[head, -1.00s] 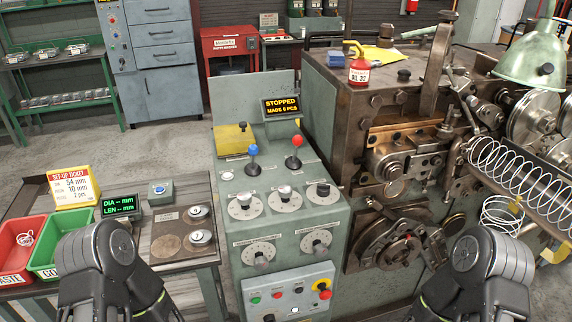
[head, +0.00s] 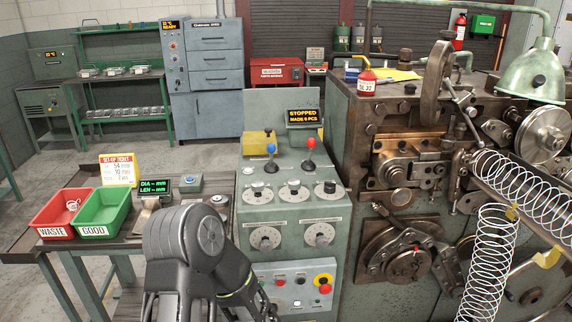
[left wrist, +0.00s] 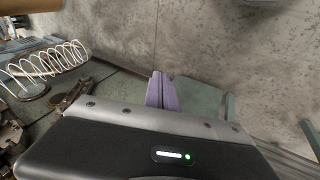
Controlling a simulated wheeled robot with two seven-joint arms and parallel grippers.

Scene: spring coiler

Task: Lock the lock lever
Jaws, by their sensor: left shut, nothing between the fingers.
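Two levers stand on the grey-green control console (head: 262,210): one with a blue knob (head: 271,148) and one with a red knob (head: 311,142). Both look upright. I cannot tell which lever, here or on the machine, is the lock lever. My left arm reaches up in front of the console's lower left; its fingers are hidden in the head view. In the left wrist view my left gripper (left wrist: 161,90) is shut, its purple fingers together and empty, over concrete floor and a green edge. My right gripper is out of view.
The coiling machine (head: 345,100) stands right of the console, with a wire spring (head: 525,185) on its chute and another hanging below. A red waste bin (head: 60,215) and green good bin (head: 100,212) sit on the left bench. The display (head: 302,116) reads stopped.

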